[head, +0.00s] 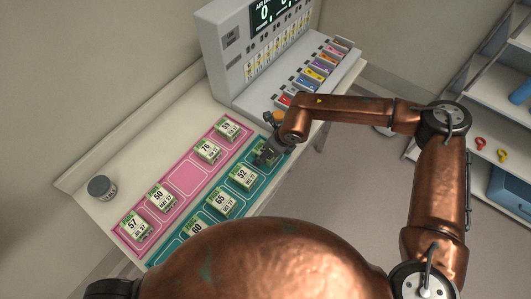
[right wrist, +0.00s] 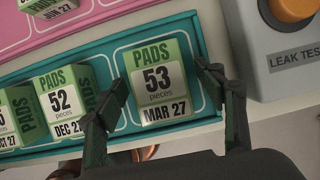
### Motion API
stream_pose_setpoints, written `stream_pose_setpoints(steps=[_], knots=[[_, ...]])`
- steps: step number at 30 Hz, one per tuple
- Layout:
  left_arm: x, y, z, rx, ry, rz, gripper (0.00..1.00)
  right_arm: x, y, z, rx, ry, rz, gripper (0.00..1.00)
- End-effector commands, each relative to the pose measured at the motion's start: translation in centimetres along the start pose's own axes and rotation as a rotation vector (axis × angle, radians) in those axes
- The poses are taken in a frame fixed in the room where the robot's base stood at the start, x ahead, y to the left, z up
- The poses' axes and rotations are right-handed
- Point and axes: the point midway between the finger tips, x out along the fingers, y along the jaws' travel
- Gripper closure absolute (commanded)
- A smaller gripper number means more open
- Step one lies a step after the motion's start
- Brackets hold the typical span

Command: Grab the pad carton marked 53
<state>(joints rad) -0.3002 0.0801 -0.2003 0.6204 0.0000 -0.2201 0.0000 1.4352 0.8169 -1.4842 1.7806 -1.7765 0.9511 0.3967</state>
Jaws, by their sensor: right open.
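The pad carton marked 53 (right wrist: 157,82) is a green and white box at the right end of the teal tray (right wrist: 150,28). In the right wrist view it faces me with "MAR 27" on its label. My right gripper (right wrist: 156,90) is open, one finger on each side of the carton, with a gap visible on the right. I cannot tell whether the left finger touches it. In the head view my right gripper (head: 268,154) covers most of this carton. My left gripper is not in view.
The carton marked 52 (right wrist: 62,101) stands left of 53. A pink tray (head: 185,178) with several cartons lies behind. A grey console (head: 232,62) with an orange leak test button (right wrist: 293,8) stands at the right.

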Motion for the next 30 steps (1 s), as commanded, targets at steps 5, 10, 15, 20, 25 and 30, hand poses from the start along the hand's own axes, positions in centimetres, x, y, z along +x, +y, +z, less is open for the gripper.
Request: stream_pose_setpoints(steps=[5,10,15,20,25,30], knots=[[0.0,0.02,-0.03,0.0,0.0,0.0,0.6,0.61,-0.02,0.02,0.0,-0.001,0.0,0.36],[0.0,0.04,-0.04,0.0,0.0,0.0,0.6,0.57,-0.01,0.02,0.0,-0.001,0.0,0.42],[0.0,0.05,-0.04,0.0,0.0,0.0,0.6,0.56,-0.01,0.02,0.0,-0.001,0.0,0.53],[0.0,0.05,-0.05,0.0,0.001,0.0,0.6,0.54,-0.01,0.02,0.0,-0.001,0.0,0.64],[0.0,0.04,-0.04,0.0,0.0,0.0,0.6,0.53,-0.01,0.03,0.0,-0.001,0.0,0.76],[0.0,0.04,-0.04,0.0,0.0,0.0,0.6,0.5,-0.02,0.08,0.0,-0.003,0.0,0.87]])
